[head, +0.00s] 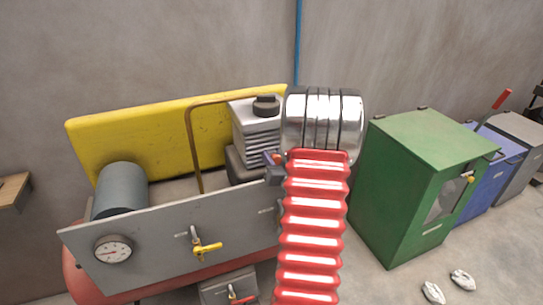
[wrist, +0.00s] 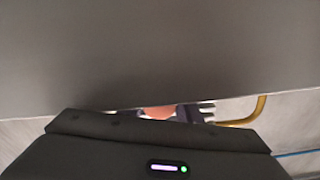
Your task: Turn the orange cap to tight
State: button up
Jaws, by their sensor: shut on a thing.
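An orange piece that looks like the orange cap (wrist: 157,112) shows in a narrow gap in the wrist view, mostly hidden. My gripper (wrist: 175,116) is shut on it; only small dark parts of the jaws show beside it. In the head view my gripper (head: 272,162) is small and partly hidden behind my red ribbed arm cover, in front of the grey finned engine. Whether the cap is tight cannot be seen.
A grey panel with a gauge (head: 113,250) and a yellow-handled valve (head: 205,248) stands in front. A bent brown pipe (head: 190,130) rises left of the finned engine (head: 257,135). A green cabinet (head: 400,180) stands right. A large grey surface (wrist: 160,45) fills the upper wrist view.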

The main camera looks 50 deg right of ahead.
jog(key=o, duration=1)
jog(key=v, duration=1.3)
jog(key=shift+s+a+f, duration=0.1)
jog(key=shift+s+a, duration=0.1)
jog(key=shift+s, duration=0.1)
